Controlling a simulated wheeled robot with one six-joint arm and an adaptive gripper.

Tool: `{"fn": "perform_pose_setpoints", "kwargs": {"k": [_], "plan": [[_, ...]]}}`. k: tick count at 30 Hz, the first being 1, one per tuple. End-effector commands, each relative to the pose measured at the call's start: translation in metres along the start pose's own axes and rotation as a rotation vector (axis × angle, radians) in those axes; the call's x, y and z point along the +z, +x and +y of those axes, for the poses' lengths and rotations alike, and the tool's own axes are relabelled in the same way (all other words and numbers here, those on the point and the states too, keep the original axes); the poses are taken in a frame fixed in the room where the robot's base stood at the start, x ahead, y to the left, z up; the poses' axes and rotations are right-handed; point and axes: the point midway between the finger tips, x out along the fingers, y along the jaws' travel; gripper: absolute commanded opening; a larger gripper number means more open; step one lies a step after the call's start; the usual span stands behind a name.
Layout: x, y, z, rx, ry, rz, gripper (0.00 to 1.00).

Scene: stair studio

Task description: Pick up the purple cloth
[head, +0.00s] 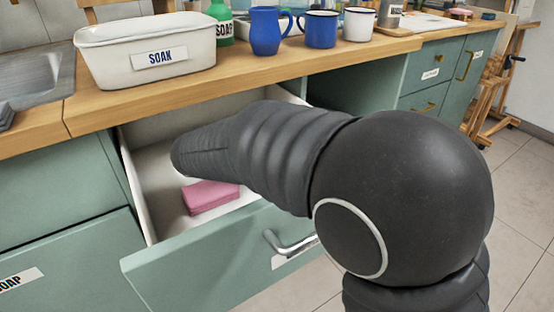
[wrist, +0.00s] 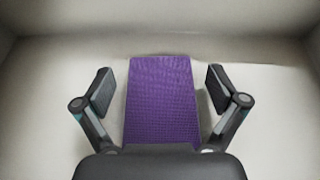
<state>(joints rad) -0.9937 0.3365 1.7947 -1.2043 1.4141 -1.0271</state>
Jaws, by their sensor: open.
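The purple cloth (wrist: 161,98) lies flat on the pale floor of the open drawer, in the middle of the wrist view. My gripper (wrist: 160,90) is open, with one finger on each side of the cloth and a gap to it on both sides. The near end of the cloth is hidden behind the gripper body. In the head view my arm covers the cloth and the gripper. The open drawer (head: 150,205) has a green front with a metal handle.
A pink sponge (head: 210,197) lies in the drawer near its front. On the wooden counter (head: 250,80) above stand a white basin labelled SOAK (head: 147,50), a green soap bottle (head: 221,22), a blue jug (head: 267,30), a blue mug (head: 320,29) and a white mug (head: 358,25).

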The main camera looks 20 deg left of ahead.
Motion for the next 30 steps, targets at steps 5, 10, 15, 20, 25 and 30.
{"fn": "perform_pose_setpoints", "kwargs": {"k": [5, 10, 15, 20, 25, 30], "plan": [[0.0, 0.003, 0.0, 0.001, -0.001, 0.0, 0.96], [0.0, 0.003, 0.0, 0.001, -0.001, 0.0, 0.71], [0.0, 0.003, 0.0, 0.001, -0.001, 0.0, 0.4], [0.0, 0.003, 0.0, 0.001, -0.001, 0.0, 0.4], [0.001, 0.003, 0.0, 0.001, 0.0, 0.0, 0.4], [0.01, 0.0, 0.0, -0.001, 0.001, 0.0, 0.4]]}}
